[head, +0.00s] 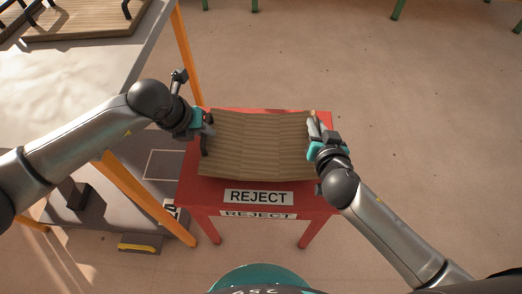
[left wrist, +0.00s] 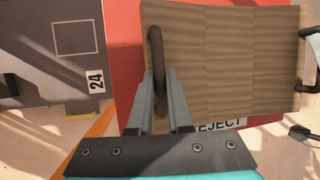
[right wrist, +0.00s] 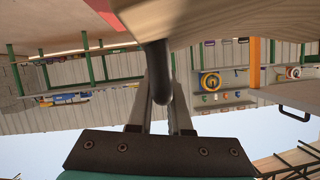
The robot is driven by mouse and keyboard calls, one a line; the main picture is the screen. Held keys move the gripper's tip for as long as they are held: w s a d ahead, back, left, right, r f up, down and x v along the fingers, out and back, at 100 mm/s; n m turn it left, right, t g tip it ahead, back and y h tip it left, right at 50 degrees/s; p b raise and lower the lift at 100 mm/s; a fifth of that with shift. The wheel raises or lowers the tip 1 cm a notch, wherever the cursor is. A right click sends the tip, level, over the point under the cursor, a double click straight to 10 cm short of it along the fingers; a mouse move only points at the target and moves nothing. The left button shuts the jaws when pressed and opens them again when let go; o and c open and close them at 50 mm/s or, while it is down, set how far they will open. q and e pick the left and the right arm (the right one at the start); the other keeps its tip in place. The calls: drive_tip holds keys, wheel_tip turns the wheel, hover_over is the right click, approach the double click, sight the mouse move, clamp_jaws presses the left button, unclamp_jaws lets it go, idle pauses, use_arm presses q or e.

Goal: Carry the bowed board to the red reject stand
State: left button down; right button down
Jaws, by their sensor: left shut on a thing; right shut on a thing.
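The bowed board (head: 258,145) is brown, striped wood, sagging in the middle, with a dark handle at each end. In the head view it is over the red reject stand (head: 190,192), which bears REJECT labels on its front. I cannot tell whether the board touches the stand top. My left gripper (head: 209,131) is shut on the board's left handle, which shows in the left wrist view (left wrist: 157,60). My right gripper (head: 314,126) is shut on the right handle, which shows in the right wrist view (right wrist: 158,75). The right end of the board looks tilted in the right wrist view.
A grey table (head: 70,75) with orange legs stands at the left, close to the stand. Another wooden board (head: 85,18) with dark handles lies on its far end. The floor (head: 430,120) to the right of the stand is open.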

use_arm(q)
drive_tip(key=shift+d+f, duration=0.1)
drive_tip(key=shift+d, duration=0.1)
use_arm(e)
drive_tip(key=shift+a, duration=0.15)
use_arm(q)
drive_tip(key=c, duration=0.9)
unclamp_jaws()
drive_tip(key=shift+c, duration=0.2)
use_arm(e)
drive_tip(key=c, duration=0.9)
unclamp_jaws()
drive_tip(key=shift+f, duration=0.1)
drive_tip(key=shift+c, duration=0.2)
use_arm(q)
drive_tip(key=shift+o, duration=0.5)
drive_tip(key=shift+a, duration=0.15)
use_arm(e)
drive_tip(key=shift+o, duration=0.5)
use_arm(q)
drive_tip(key=v, duration=1.2)
use_arm(e)
drive_tip(key=shift+v, duration=6.05)
use_arm(q)
drive_tip(key=shift+s+f, duration=0.1)
